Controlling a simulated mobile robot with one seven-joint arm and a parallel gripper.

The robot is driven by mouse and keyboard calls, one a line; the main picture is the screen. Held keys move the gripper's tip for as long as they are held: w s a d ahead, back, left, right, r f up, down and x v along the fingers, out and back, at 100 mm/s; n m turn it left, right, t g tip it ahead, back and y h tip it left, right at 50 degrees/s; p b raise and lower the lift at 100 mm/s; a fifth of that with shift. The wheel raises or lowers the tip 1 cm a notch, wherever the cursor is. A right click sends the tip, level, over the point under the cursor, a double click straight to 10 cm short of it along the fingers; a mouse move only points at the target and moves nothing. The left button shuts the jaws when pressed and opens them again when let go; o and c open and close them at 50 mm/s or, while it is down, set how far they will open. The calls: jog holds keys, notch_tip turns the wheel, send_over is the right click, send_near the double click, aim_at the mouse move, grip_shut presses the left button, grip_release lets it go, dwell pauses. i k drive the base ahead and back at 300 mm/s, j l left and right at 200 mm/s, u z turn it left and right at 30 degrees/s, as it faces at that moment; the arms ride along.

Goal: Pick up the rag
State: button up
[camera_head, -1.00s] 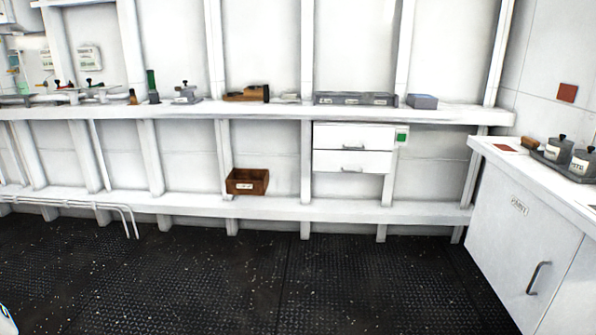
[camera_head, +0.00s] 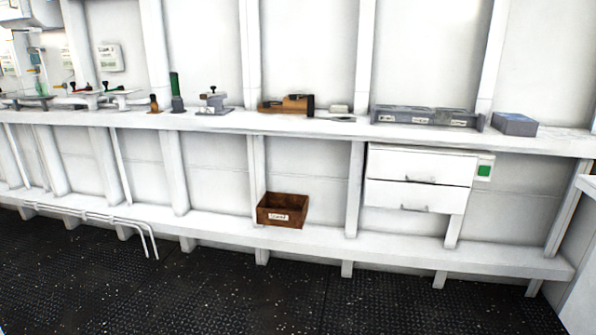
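I cannot make out a rag in this view. A brown wooden box (camera_head: 282,219) with a pale label stands on the lower ledge, and its contents cannot be told from here. My gripper is not in view.
A long white shelf (camera_head: 345,133) runs along the wall. It bears a brown wooden tool (camera_head: 287,104), a grey divided tray (camera_head: 427,118), a blue-grey box (camera_head: 514,124) and a green-handled item (camera_head: 176,92). White drawers (camera_head: 419,181) hang below, shut. The dark floor (camera_head: 220,295) in front is clear.

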aim_at(334, 109)
jog(key=i+j+z, duration=0.15)
jog(key=i, duration=0.35)
jog(key=i+j+z, duration=0.15)
jog(key=i, duration=0.3)
jog(key=i+j+z, duration=0.15)
jog(key=i+j, duration=0.15)
jog(key=i, duration=0.2)
